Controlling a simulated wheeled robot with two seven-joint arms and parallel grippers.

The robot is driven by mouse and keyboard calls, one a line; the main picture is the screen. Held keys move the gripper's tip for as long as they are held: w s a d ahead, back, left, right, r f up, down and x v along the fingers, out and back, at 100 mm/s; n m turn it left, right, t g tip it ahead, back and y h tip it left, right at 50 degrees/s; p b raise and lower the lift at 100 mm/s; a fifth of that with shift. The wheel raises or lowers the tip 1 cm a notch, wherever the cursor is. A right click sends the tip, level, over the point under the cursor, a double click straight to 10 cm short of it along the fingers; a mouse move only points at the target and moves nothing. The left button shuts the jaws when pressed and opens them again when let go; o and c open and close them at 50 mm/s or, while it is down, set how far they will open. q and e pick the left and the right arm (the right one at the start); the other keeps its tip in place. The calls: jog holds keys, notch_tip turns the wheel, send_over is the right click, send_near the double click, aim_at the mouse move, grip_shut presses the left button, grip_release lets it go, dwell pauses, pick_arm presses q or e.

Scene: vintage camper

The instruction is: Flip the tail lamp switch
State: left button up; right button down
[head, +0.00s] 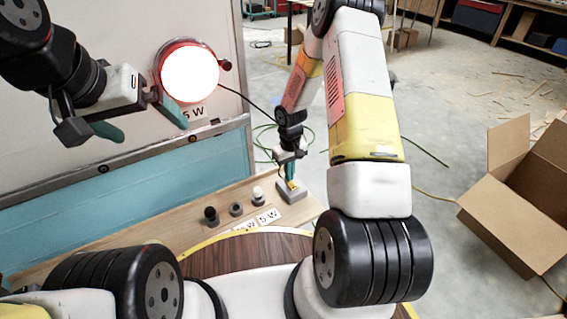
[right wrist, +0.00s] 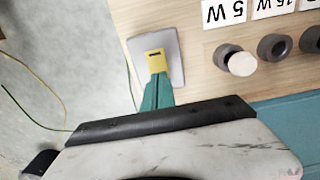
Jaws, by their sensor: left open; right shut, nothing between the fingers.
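The tail lamp (head: 189,72) on the camper wall glows bright white inside a red rim. The switch is a grey box (head: 290,197) on the wooden bench, with a yellow lever that shows in the right wrist view (right wrist: 154,59). My right gripper (head: 291,171) is shut and empty, pointing down at the switch. Its teal fingertips (right wrist: 156,92) overlap the near end of the yellow lever; whether they touch cannot be told. My left gripper (head: 143,122) is open and empty beside the lamp's lower left, one finger just below the rim.
Small dark sockets stand on the bench left of the switch, one holding a white bulb (head: 257,194), with wattage cards (head: 268,217) in front. A "5 W" label (head: 195,113) sits below the lamp. An open cardboard box (head: 515,195) stands on the floor at right.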

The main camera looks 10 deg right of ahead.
jog(key=shift+f, duration=0.35)
jog(key=shift+r, duration=3.55)
notch_tip(320, 180, up, 11)
jog(key=t, duration=0.1)
send_over(292, 183)
jog(key=s+r+m+t, duration=0.2)
jog(key=s+r, duration=0.3)
jog(key=r, duration=0.6)
jog(key=s+a+r+t+y, duration=0.1)
jog(key=s+r, duration=0.5)
jog(key=s, duration=0.3)
jog(key=s+a+r+m+t+y, duration=0.1)
jog(key=s+a+r+t, duration=0.1)
jog(key=s+r, duration=0.4)
jog(key=s, duration=0.3)
jog(key=shift+r, duration=0.15)
